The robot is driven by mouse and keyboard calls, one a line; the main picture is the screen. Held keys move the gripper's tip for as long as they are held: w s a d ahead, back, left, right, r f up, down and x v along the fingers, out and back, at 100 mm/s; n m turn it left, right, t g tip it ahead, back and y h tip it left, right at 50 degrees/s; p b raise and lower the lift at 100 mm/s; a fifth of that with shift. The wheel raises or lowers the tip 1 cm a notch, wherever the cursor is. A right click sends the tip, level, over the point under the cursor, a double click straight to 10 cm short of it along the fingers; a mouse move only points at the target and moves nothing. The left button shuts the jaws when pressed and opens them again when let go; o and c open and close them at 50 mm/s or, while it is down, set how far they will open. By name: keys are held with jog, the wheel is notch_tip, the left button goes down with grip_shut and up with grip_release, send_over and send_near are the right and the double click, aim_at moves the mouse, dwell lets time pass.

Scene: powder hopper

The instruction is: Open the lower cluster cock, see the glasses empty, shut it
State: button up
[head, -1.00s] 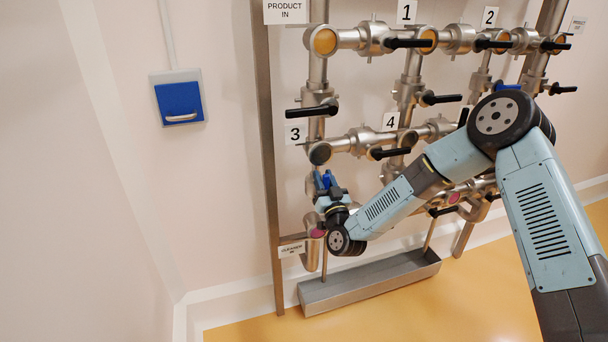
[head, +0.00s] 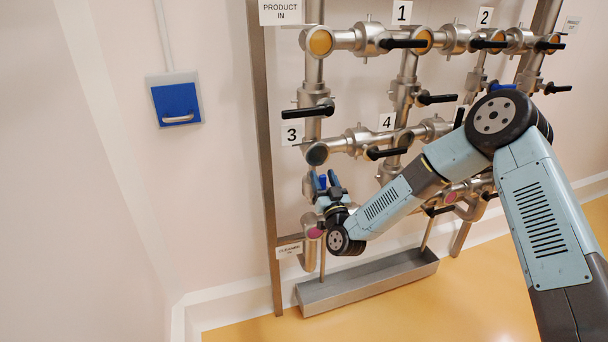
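A steel pipe manifold with black lever handles stands against the wall. My gripper (head: 324,183) points up at its lower left pipe, below the number 3 label. Its blue fingertips stand a little apart, with a darker blue piece between them; I cannot tell whether they grip it. My gripper and wrist hide most of the lower valve there. Round sight glasses show orange at the upper left (head: 320,41) and upper middle (head: 423,41). The middle row glasses look dark grey-green at left (head: 317,154) and at right (head: 404,138). The lower glasses look pink at left (head: 314,232) and right (head: 450,197).
A long steel drip trough (head: 368,283) lies on the floor under the pipes. A steel upright (head: 264,150) stands left of the manifold. A blue-fronted wall box (head: 176,102) hangs further left. My arm covers the manifold's lower right. The orange floor (head: 450,310) in front is clear.

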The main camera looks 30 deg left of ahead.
jog(key=v, duration=1.4)
jog(key=shift+w+a, duration=0.1)
